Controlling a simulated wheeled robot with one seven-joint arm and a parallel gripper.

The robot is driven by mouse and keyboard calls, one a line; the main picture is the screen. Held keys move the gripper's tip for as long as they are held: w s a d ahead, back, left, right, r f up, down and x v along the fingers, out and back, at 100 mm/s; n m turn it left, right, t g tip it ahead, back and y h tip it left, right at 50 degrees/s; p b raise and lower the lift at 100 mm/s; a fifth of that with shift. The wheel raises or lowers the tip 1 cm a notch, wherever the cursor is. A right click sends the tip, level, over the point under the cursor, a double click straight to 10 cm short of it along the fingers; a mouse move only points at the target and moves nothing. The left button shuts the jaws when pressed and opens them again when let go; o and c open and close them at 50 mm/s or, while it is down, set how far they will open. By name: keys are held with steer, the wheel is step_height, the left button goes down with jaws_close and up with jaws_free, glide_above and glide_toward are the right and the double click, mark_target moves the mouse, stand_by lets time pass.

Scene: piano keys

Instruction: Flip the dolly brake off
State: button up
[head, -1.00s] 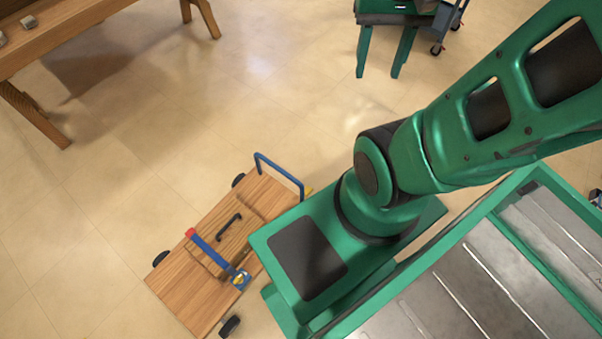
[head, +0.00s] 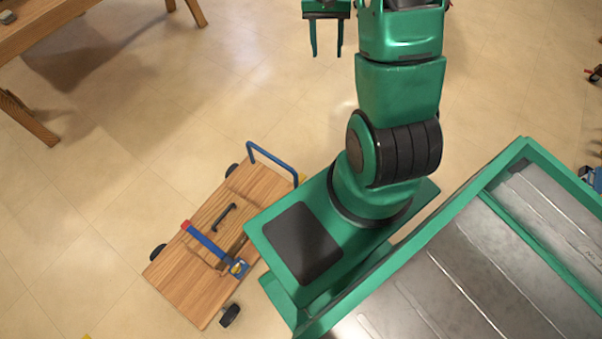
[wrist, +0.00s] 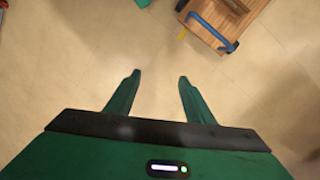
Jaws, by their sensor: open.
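The wooden dolly (head: 177,277) stands on the floor at the lower left of the head view, with dark wheels and a blue push handle (head: 272,163) at its far end. A blue lever with a red tip (head: 206,241), which looks like the brake, lies across the deck from a yellow and blue pivot at its right end. My gripper (head: 327,55) is open and empty at the top of the head view, well apart from the dolly. In the wrist view its fingers (wrist: 157,78) point over bare floor, and part of the dolly (wrist: 214,22) shows at the top right.
A wooden table (head: 52,26) stands at the top left. A green-framed metal surface (head: 455,287) fills the lower right, beside my arm's base. A black handle (head: 224,217) sits on the dolly's deck. The floor between table and dolly is clear.

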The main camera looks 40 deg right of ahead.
steer(key=w+d+f, duration=0.1)
steer(key=w+f, duration=0.3)
steer(key=f, duration=0.9)
steer(key=m+y, duration=0.4)
steer(key=m, duration=0.1)
glide_toward(300, 178)
steer(key=x, duration=0.8)
steer(key=shift+f, duration=0.1)
steer(key=shift+c, duration=0.2)
